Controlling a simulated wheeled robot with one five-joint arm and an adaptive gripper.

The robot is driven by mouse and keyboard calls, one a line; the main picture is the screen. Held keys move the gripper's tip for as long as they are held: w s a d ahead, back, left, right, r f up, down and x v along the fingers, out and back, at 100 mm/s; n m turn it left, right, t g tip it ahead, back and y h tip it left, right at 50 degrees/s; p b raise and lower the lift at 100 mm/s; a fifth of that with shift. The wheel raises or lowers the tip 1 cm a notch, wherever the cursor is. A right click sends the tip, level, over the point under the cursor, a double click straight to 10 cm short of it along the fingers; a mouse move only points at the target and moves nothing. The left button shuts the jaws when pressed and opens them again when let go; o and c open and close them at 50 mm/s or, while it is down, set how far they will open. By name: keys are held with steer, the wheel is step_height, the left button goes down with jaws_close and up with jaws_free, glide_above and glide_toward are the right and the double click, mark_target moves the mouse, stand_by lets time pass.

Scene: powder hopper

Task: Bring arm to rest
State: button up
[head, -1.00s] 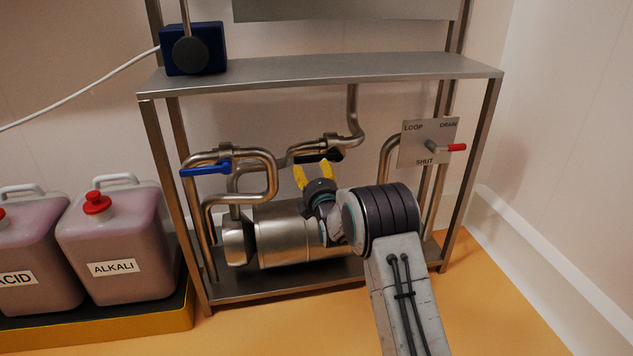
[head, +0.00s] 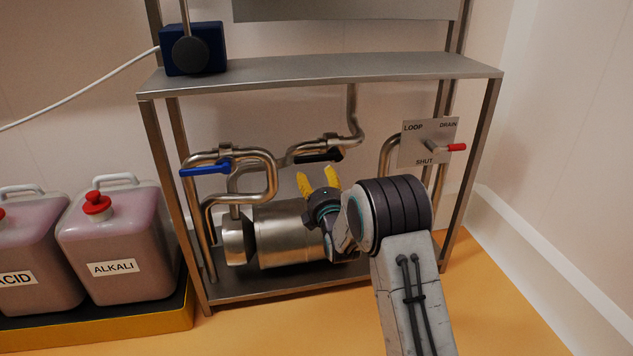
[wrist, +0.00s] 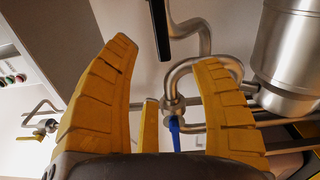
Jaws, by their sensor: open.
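My gripper (head: 319,181) has yellow fingers and points up in front of the pipework in the head view. Its fingers are spread with nothing between them. In the wrist view my gripper (wrist: 170,85) is also open and empty, with a blue handle and pipes beyond the fingers. My grey arm link and dark ribbed joint stand in front of the right part of the steel frame.
A steel frame (head: 320,72) holds a pump (head: 285,235), a blue-handled valve (head: 207,168), a black-handled valve (head: 320,156) and a red-tipped lever (head: 457,147) on a LOOP/DRAIN/SHUT plate. ACID (head: 35,250) and ALKALI (head: 115,240) canisters stand left. Floor at right is clear.

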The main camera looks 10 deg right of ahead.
steer(key=s+r+m+g+p, duration=0.3)
steer(key=s+r+m+p, duration=0.2)
steer(key=s+r+p, duration=0.5)
steer(key=s+r+m+g+p, duration=0.4)
steer(key=s+r+p, duration=0.2)
steer(key=r+p, duration=0.75)
steer(key=s+r+m+g+p, duration=0.2)
steer(key=s+r+p, duration=0.4)
steer(key=s, duration=0.4)
steer(key=s+r+m+g+p, duration=0.3)
steer(key=s+r+m+p, duration=0.2)
steer(key=s, duration=0.6)
steer(key=s+r+m+g+p, duration=0.2)
steer(key=s+r+m+p, duration=0.1)
steer(key=s+r+p, duration=0.4)
steer(key=s, duration=0.3)
steer(key=shift+s+d+r+g+p, duration=0.3)
steer(key=shift+s+g+p, duration=0.05)
steer(key=shift+g+p, duration=0.05)
